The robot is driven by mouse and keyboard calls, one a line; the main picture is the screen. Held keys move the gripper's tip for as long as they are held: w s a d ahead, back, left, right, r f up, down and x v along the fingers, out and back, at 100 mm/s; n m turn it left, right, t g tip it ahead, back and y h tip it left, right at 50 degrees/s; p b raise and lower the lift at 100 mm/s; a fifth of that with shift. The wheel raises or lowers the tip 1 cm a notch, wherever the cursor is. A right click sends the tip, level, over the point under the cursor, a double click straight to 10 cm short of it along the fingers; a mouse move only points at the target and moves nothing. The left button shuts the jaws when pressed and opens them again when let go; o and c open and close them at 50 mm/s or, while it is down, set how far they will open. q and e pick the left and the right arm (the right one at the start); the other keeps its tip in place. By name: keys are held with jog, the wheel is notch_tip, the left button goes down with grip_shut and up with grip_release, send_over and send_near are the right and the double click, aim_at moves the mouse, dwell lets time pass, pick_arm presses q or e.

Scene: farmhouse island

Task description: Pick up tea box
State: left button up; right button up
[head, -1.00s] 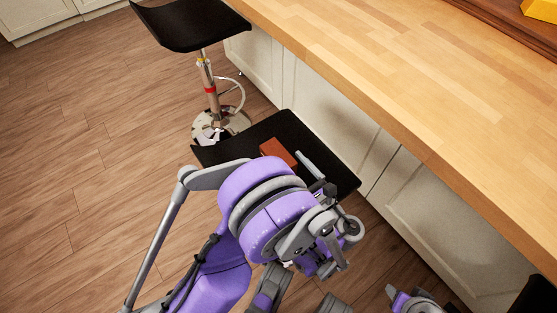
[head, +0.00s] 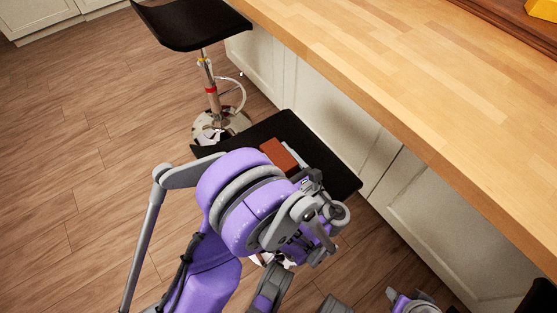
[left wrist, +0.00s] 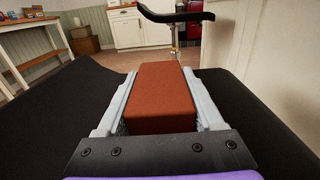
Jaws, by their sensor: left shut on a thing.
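The tea box is a reddish-brown block (head: 279,154) at the black seat of the nearer stool (head: 342,178). In the left wrist view the tea box (left wrist: 160,92) lies lengthwise between the two grey fingers of my left gripper (left wrist: 163,100). The fingers are shut on its two sides. The box looks to be on or just above the seat; I cannot tell which. In the head view my purple left arm hides part of the gripper and the seat. Part of my right arm (head: 412,303) shows at the bottom edge, but its fingers do not show.
A wooden countertop (head: 400,80) runs along the right above pale cabinets (head: 420,200), close beside the seat. Another black stool (head: 190,25) stands behind. A yellow thing (head: 541,9) is at the top right. The wooden floor (head: 80,150) at left is clear.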

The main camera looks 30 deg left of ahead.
aim_at(279, 154)
pick_arm(q)
jog(key=c, duration=0.4)
notch_tip(279, 154, up, 10)
jog(key=p, duration=0.3)
jog(key=shift+p, duration=0.35)
